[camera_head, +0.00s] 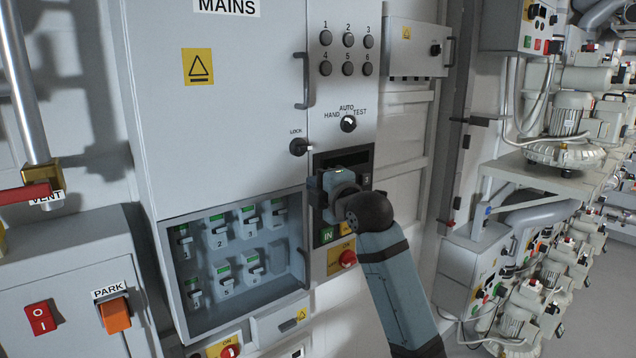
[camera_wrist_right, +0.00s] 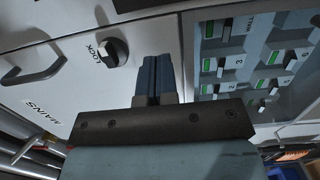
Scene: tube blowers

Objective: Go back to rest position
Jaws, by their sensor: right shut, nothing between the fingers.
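My right gripper (camera_head: 322,192) is in front of the grey MAINS cabinet (camera_head: 235,130), beside the dark display panel below the rotary selector (camera_head: 348,124). In the right wrist view its two blue-grey fingers (camera_wrist_right: 152,78) are together with nothing between them. Their tips are close to the cabinet front, between the LOCK knob (camera_wrist_right: 113,51) and the breaker window (camera_wrist_right: 255,60). I cannot tell whether they touch it. The gripper and wrist hide part of the display panel. My left gripper is in neither view.
The LOCK knob (camera_head: 298,147) and a door handle (camera_head: 301,80) stick out near my right gripper. A red knob (camera_head: 348,259) is below it. Blowers (camera_head: 565,130) on shelves stand at the right. A box with a PARK switch (camera_head: 114,315) is at the lower left.

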